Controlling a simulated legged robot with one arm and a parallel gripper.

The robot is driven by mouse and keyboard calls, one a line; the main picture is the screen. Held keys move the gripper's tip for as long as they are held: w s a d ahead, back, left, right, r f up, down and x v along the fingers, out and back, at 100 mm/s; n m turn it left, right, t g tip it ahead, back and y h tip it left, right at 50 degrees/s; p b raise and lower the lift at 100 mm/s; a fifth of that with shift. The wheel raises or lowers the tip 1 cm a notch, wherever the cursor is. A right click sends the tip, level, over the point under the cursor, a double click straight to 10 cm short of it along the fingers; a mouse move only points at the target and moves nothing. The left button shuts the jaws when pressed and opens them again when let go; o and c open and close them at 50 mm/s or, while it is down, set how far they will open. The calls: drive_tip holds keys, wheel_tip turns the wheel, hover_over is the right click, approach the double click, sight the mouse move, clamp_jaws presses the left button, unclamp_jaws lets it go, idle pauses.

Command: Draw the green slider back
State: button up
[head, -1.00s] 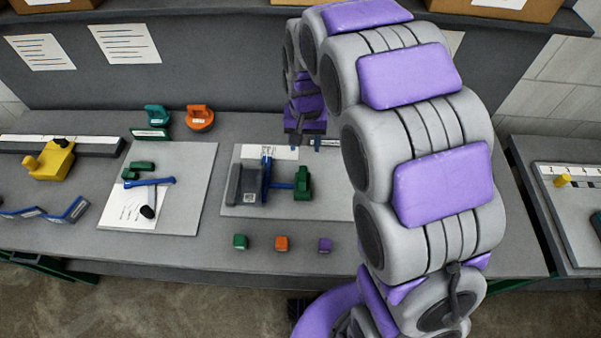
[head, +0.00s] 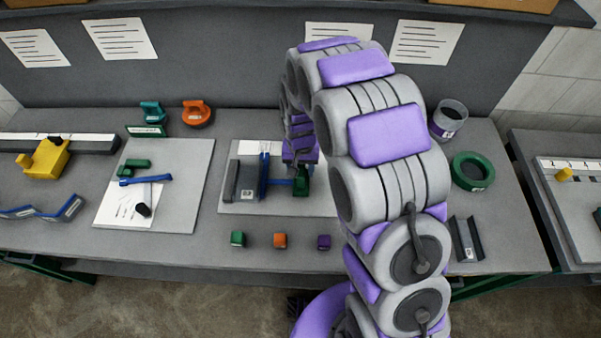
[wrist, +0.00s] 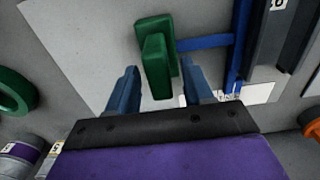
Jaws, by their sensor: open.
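The green slider (head: 302,188) is a green block at the right end of a blue bar (head: 280,182), on a grey board (head: 235,206) on the bench. In the wrist view the green slider (wrist: 157,65) has a raised block part and the blue bar (wrist: 205,41) runs right from it. My gripper (wrist: 159,74) is open, with one blue finger to each side of the slider in the picture; I see no clear contact. In the head view my gripper (head: 300,172) is just above the slider and partly hides it.
Left of the slider stand a blue upright plate (head: 264,174) and a grey block (head: 246,182). Green (head: 238,239), orange (head: 280,240) and purple (head: 324,241) cubes lie in front. A green ring (head: 472,171), a cup (head: 449,120) and a grey channel (head: 466,239) lie right.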

drive_tip(key=shift+f, duration=1.35)
clamp_jaws()
